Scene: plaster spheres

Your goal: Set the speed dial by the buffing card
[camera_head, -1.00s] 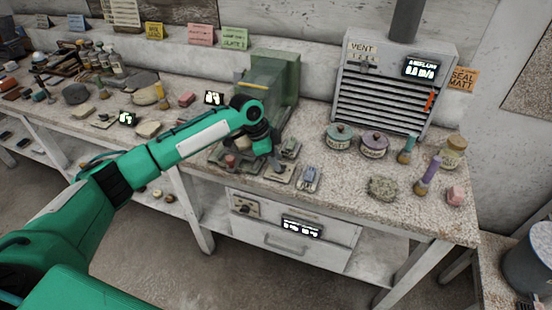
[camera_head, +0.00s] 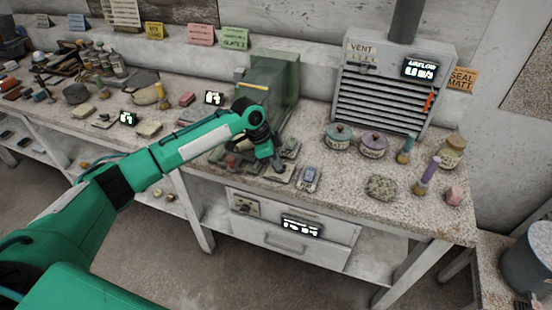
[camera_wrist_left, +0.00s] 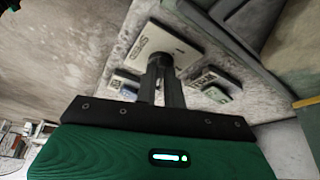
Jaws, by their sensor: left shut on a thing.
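The speed dial's base is a pale plate (camera_head: 284,176) near the front edge of the bench. In the left wrist view the plate (camera_wrist_left: 150,42) carries printing that seems to read SPEED. My left gripper (camera_head: 277,166) points down onto it. My right gripper is out of view.
A green machine (camera_head: 272,78) stands behind my left gripper. A small control with a blue top (camera_head: 309,178) is right of the plate, another (camera_head: 290,148) behind it.

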